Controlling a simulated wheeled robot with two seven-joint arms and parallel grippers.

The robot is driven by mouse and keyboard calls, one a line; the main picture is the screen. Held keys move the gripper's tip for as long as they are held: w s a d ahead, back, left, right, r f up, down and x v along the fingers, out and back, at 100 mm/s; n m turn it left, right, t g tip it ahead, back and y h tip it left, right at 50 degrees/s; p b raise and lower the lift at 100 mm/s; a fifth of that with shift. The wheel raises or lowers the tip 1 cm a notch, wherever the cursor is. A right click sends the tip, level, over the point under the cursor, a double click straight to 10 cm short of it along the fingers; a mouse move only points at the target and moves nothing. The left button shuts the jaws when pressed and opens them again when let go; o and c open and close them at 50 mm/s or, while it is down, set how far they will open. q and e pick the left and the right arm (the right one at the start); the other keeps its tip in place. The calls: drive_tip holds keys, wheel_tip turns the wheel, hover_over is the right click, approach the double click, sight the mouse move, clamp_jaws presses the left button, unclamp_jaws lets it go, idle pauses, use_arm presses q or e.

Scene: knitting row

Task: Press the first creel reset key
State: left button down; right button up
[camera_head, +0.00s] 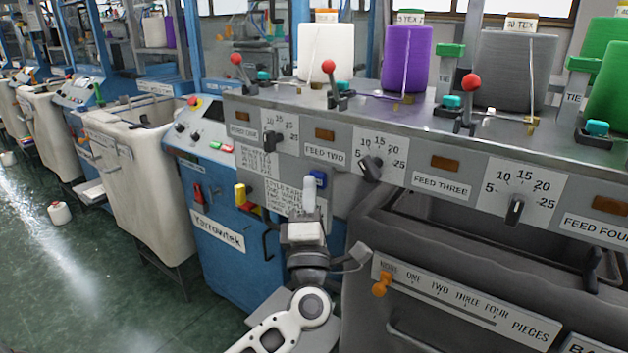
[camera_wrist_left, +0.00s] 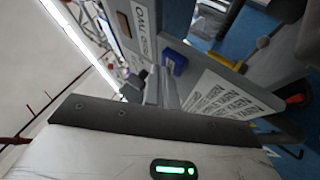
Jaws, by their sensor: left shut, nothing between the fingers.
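A small blue key (camera_head: 319,179) sticks out of the grey creel front below the FEED TWO label. It also shows in the left wrist view (camera_wrist_left: 174,62). I cannot read any marking on it. My left gripper (camera_head: 309,184) points up in front of the creel, shut and empty. Its tip overlaps the left edge of the blue key in the head view. In the left wrist view the shut fingers (camera_wrist_left: 160,88) end just below and left of the key, and I cannot tell whether they touch it. My right gripper is not in view.
The grey creel ledge (camera_head: 400,115) above carries yarn cones and red-knobbed levers. Feed dials (camera_head: 373,166) stand out from its face. A printed card (camera_head: 285,195) is left of the gripper. A blue Yarrowtek cabinet (camera_head: 217,260) stands at left; a grey bin (camera_head: 400,240) is at right.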

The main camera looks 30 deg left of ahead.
use_arm(q)
drive_tip(key=s+p, duration=0.1)
drive_tip(key=s, duration=0.5)
drive_tip(key=shift+a+p, duration=0.25)
drive_tip(key=shift+p, duration=0.05)
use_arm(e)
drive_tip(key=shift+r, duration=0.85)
use_arm(q)
drive_tip(key=s+d+f+m+g+h, duration=0.2)
drive_tip(key=s+d+f+m+h, duration=0.2)
drive_tip(key=d+f+m+h, duration=1.35)
drive_tip(key=s+a+f+m+g+y, duration=0.2)
drive_tip(key=s+a+f+m+g, duration=0.1)
drive_tip(key=s+f+m+g, duration=0.5)
drive_tip(key=s+f+m, duration=0.2)
drive_tip(key=s+f, duration=0.1)
drive_tip(key=shift+s+f+g, duration=0.25)
drive_tip(key=shift+f+g, duration=0.15)
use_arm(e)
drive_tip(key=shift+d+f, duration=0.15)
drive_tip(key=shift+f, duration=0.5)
